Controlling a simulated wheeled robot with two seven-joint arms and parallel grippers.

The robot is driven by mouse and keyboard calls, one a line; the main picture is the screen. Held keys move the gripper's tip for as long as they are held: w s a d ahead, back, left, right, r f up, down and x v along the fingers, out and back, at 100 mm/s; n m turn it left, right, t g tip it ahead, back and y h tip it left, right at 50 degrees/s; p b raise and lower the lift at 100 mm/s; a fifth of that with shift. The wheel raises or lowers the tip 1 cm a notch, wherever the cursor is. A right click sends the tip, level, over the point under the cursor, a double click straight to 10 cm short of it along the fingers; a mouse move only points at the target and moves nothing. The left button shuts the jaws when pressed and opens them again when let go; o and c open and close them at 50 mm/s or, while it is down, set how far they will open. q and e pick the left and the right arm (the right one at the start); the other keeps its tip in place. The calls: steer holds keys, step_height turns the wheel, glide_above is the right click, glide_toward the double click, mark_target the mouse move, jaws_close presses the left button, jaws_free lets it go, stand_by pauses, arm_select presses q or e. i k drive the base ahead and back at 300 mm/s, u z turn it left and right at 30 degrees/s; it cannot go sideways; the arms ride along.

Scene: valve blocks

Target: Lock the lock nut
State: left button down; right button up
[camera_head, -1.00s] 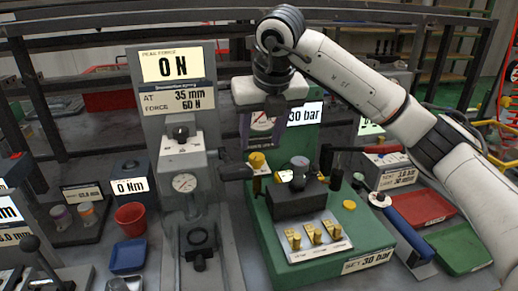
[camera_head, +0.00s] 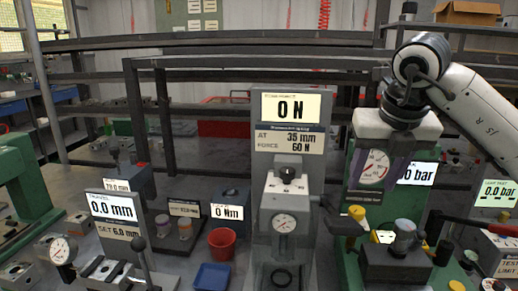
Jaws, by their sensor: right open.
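My right gripper (camera_head: 373,178) hangs fingers-down in front of the green station's round gauge (camera_head: 373,158). Its purple fingers are apart, one on each side of the dial, with nothing visible between them. Below, a yellow knob (camera_head: 356,212) sits on a dark side fitting. A dark valve block (camera_head: 395,264) carries a grey rounded knob (camera_head: 405,237). I cannot pick out with certainty which part is the lock nut. The fingers are above the yellow knob and the block, apart from both. My left gripper is not in view.
A grey press stand (camera_head: 285,222) with a "0 N" display stands left of the green station. A red cup (camera_head: 222,243) and blue tray (camera_head: 212,277) are farther left. A "0.0 mm" gauge station (camera_head: 112,207) is at the left. A dark rail crosses behind.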

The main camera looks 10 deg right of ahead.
mark_target(421, 235)
steer(key=k, duration=0.95)
